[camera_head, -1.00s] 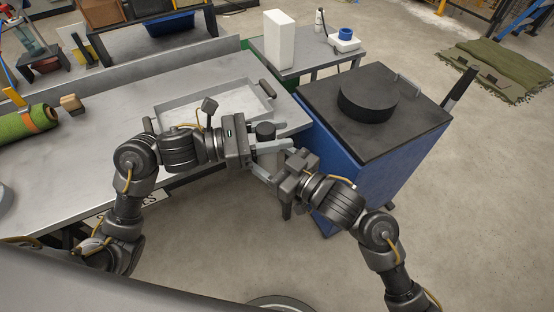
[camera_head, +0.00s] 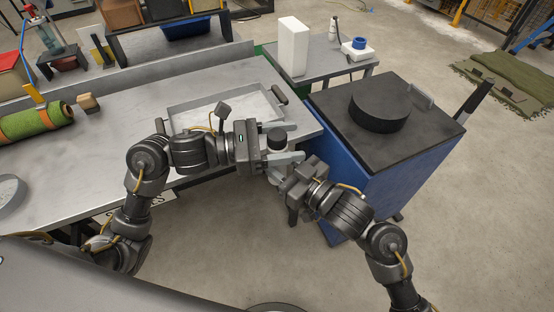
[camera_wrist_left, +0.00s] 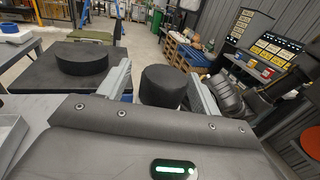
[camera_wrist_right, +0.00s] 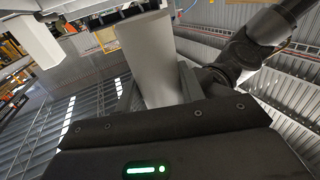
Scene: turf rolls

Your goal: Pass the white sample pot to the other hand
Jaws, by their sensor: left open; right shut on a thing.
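The white sample pot (camera_head: 277,150) has a dark lid and stands upright between my two grippers, beyond the front edge of the steel bench. My left gripper (camera_head: 285,142) is open, with one finger on either side of the lid; the left wrist view shows the dark lid (camera_wrist_left: 162,87) between its spread fingers, with gaps beside it. My right gripper (camera_head: 276,170) is shut on the pot's body, lower down. The right wrist view shows the pale pot body (camera_wrist_right: 150,60) between its fingers. My left gripper partly hides the pot in the head view.
A shallow metal tray (camera_head: 190,121) lies on the steel bench (camera_head: 95,160) behind the grippers. A blue cabinet (camera_head: 345,185) with a black round block (camera_head: 380,106) stands at right. A green turf roll (camera_head: 35,124) lies at left. Open floor is in front.

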